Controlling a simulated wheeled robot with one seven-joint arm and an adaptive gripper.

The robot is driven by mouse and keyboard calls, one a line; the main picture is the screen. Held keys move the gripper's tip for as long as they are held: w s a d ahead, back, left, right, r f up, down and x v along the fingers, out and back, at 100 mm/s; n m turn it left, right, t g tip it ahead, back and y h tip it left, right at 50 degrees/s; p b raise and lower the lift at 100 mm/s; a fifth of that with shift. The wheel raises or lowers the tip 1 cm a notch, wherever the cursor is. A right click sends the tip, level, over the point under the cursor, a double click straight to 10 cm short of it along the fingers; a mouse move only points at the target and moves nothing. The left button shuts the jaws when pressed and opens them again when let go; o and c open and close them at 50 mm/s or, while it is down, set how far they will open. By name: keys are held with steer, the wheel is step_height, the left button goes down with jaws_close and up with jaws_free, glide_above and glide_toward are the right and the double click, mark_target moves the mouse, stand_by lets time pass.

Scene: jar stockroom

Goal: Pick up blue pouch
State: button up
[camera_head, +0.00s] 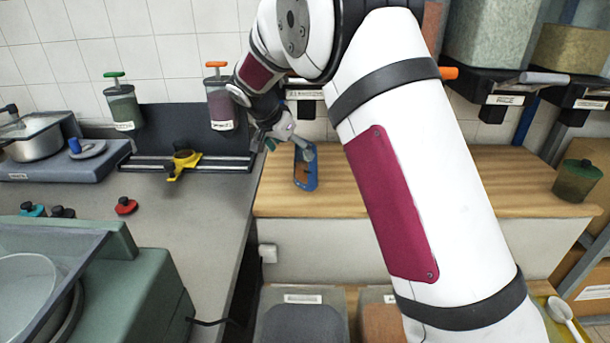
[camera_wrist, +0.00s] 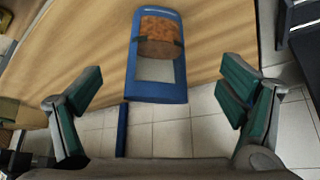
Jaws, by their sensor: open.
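The blue pouch (camera_head: 306,168) stands on the wooden counter, close to its left end, in the head view. It has a blue border, an orange-brown patch and a pale window. In the wrist view the pouch (camera_wrist: 158,72) is at the upper middle, ahead of the fingers and roughly centred between them. My gripper (camera_head: 291,148) is at the pouch's upper side in the head view. In the wrist view my gripper (camera_wrist: 160,98) is open, with its green-padded fingers wide apart and nothing between the pads. I cannot tell whether a finger touches the pouch.
The wooden counter (camera_head: 440,175) is mostly bare to the right, with a green-lidded jar (camera_head: 577,180) at its far end. Dispensers with a green (camera_head: 121,103) and an orange handle (camera_head: 219,98) hang on the wall. A yellow clamp (camera_head: 183,162) sits on a rail at left.

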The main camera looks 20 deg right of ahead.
mark_target(300, 163)
steer(key=x, duration=0.6)
steer(key=shift+f, duration=0.1)
steer(key=shift+b+x, duration=0.3)
steer(key=shift+x, duration=2.3)
steer(key=shift+s+d, duration=0.1)
steer(key=shift+c, duration=0.5)
steer(key=c, duration=1.4)
